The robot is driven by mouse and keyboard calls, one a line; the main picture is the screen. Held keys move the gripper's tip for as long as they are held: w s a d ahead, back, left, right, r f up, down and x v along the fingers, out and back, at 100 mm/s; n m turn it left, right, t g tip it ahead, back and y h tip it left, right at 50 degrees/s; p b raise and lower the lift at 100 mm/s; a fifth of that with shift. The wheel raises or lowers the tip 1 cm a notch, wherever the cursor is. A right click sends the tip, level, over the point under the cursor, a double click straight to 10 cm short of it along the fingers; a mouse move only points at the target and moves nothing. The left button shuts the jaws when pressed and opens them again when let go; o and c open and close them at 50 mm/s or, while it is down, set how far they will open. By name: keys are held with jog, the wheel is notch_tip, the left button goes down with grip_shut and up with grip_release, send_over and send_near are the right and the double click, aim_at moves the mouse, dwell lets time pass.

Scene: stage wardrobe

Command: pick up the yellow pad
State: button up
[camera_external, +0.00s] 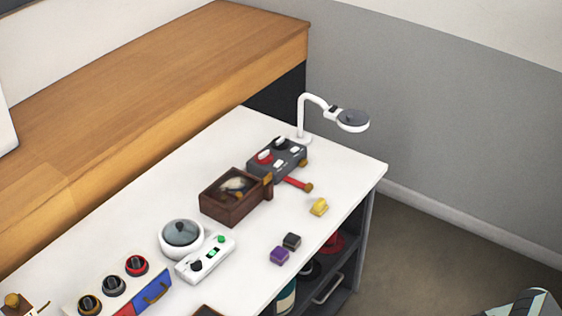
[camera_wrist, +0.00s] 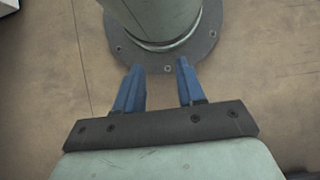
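The yellow pad (camera_external: 319,207) lies on the white tabletop (camera_external: 345,178) near its right front edge, in the external view. It is a small block with nothing on top of it. It does not show in the wrist view. My gripper (camera_wrist: 160,67) shows in the wrist view with two blue fingers apart and nothing between them. Beyond the fingers are a round grey bolted plate and brown floor. The gripper is away from the pad; its fingers do not show in the external view.
A black block (camera_external: 292,240) and a purple block (camera_external: 279,256) lie nearer the front. A red-handled object (camera_external: 298,184), brown box (camera_external: 233,197), dark control box (camera_external: 277,158) and white lamp (camera_external: 352,120) stand behind. The tabletop right of the pad is clear.

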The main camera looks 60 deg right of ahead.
jog(key=o, duration=0.3)
jog(key=shift+o, duration=0.2)
